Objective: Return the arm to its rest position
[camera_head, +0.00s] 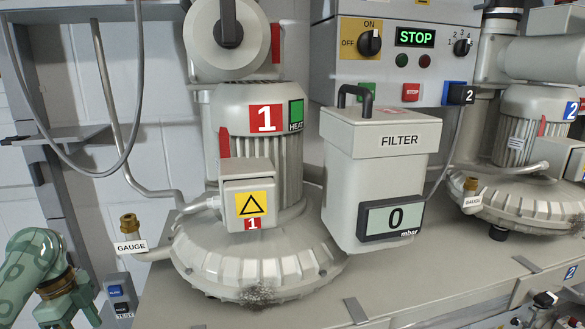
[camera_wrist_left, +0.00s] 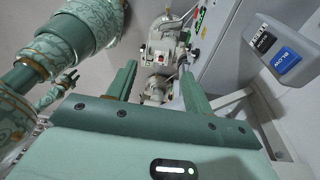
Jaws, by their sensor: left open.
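My left arm (camera_head: 40,275) shows at the lower left edge of the head view, bent, with its gripper outside the picture. In the left wrist view my left gripper (camera_wrist_left: 158,84) has its two green fingers spread apart, with nothing between them. Beyond the fingers, at a distance, a grey blower (camera_wrist_left: 166,42) shows. Patterned green arm links of mine fill the left side of that view. A small green claw-like part (camera_wrist_left: 66,82) there may be my right gripper, too small to read. No right gripper shows in the head view.
Blower 1 (camera_head: 255,255), the filter box (camera_head: 370,175) reading 0 mbar and blower 2 (camera_head: 530,205) stand on a grey bench. A button box (camera_head: 121,293) sits near my left arm; it also shows in the wrist view (camera_wrist_left: 280,50). The control panel (camera_head: 400,60) reads STOP. A cable loop hangs upper left.

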